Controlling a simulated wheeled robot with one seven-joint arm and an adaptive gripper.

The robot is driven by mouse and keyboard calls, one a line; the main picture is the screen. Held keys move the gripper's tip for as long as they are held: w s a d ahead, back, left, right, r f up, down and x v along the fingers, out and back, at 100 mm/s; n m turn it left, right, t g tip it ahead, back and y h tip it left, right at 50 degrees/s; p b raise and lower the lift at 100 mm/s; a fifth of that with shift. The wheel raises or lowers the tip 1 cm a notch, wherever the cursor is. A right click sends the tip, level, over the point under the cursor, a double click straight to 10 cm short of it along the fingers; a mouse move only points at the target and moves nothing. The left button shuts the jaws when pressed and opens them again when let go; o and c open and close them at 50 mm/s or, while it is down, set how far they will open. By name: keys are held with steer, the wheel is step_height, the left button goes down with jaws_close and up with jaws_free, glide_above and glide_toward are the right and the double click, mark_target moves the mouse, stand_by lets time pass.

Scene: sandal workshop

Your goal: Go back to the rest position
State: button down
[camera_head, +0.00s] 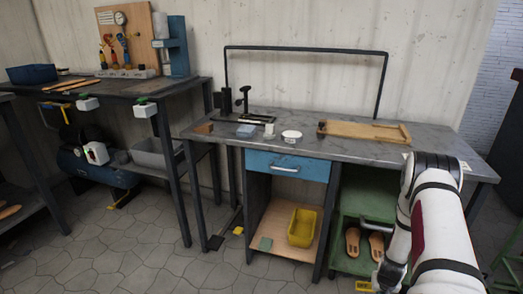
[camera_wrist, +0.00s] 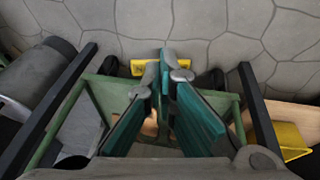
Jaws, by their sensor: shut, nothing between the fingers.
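My white arm reaches down along the right side in the head view, in front of the table's right end. My gripper (camera_head: 385,278) hangs low at the end of it, beside the green shelf unit (camera_head: 346,262), and is only partly visible there. In the wrist view my gripper (camera_wrist: 162,58) shows its two teal fingers brought together at the tips, with nothing held. The fingers point over the stone floor (camera_wrist: 225,30), and green frame bars lie below them.
The metal table (camera_head: 300,150) carries a wooden tray (camera_head: 362,131) and a white round dish (camera_head: 291,136). A yellow bin (camera_head: 302,227) stands on the lower shelf. Sandals (camera_head: 353,242) lie in the green unit. Floor at the front left is clear.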

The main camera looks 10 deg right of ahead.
steer(key=w+a+r+y, duration=0.1)
steer(key=w+a+r, duration=0.25)
steer(key=r, duration=0.55)
steer(key=w+a+r+n, duration=0.15)
steer(key=a+r, duration=0.25)
steer(key=r, duration=0.5)
steer(key=w+a+r+y, duration=0.1)
steer(key=w+a+r, duration=0.25)
steer(key=r, duration=0.55)
steer(key=s+a+r, duration=0.3)
steer(key=a+r, duration=0.5)
steer(key=r, duration=0.2)
steer(key=s+a+r+n+y, duration=0.1)
steer(key=s+a+r+n, duration=0.2)
steer(key=s+a+r, duration=1.1)
steer(key=s+a+r+g, duration=0.1)
steer(key=s+a+r, duration=0.1)
steer(key=s, duration=0.8)
steer(key=s+a+r+g, duration=0.1)
steer(key=s, duration=0.8)
step_height(320, 180, up, 31)
steer(key=n+t+p, duration=0.1)
steer(key=t+p, duration=0.3)
steer(key=p, duration=2.5)
steer(key=shift+s+d, duration=0.15)
steer(key=shift+s, duration=0.1)
